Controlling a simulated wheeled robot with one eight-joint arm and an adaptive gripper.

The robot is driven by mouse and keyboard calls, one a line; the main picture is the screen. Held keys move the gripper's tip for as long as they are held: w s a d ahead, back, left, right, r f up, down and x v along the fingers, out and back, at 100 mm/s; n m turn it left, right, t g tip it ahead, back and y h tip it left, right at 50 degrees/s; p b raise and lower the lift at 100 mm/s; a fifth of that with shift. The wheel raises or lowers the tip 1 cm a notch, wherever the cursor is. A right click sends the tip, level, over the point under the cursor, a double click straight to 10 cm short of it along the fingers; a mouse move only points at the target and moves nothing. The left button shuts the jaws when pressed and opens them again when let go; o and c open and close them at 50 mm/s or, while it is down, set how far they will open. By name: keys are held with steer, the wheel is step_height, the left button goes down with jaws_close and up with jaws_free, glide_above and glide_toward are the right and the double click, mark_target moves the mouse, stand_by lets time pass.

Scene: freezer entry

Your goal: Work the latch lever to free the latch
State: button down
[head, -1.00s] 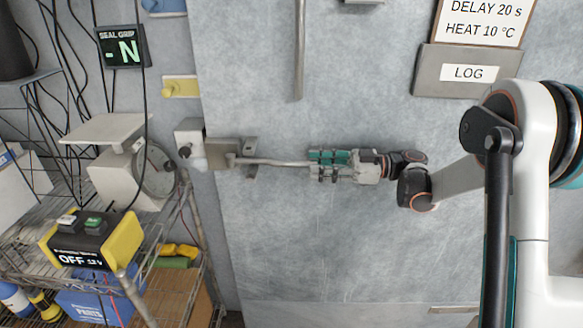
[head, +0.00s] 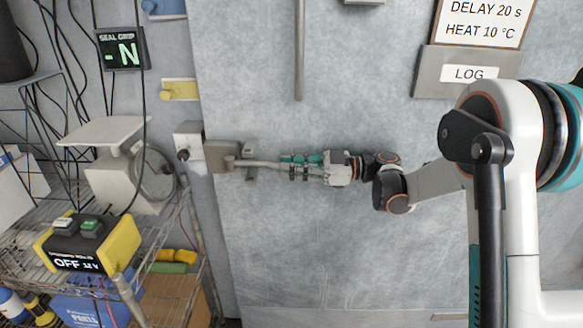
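The latch lever (head: 255,163) is a grey bar running almost level to the right from the latch body (head: 220,155) at the door's left edge. A pale catch block (head: 188,140) sits on the frame just left of the latch body. My gripper (head: 290,166) comes in from the right, with its teal-backed fingers above and below the lever's outer part. The lever's end is hidden among the fingers. The view is too small to tell whether the fingers press on the lever or stand open around it.
A vertical grey bar (head: 299,50) is on the door above my gripper. A LOG box (head: 468,73) is at upper right. A wire shelf with a scale (head: 125,180) and a yellow-black switch box (head: 90,245) stands left. The door below the lever is clear.

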steer(key=shift+s, duration=0.1)
steer(key=s+a+m+t+h, duration=0.1)
steer(key=s+m+t, duration=0.3)
steer(key=s+t, duration=0.2)
steer(key=shift+a+t+h, duration=0.3)
steer(key=shift+a+t, duration=0.1)
steer(key=shift+w, duration=0.1)
steer(key=c, duration=1.6)
jaws_free()
steer(key=shift+o, duration=0.2)
steer(key=v, duration=1.2)
steer(key=shift+m, duration=0.3)
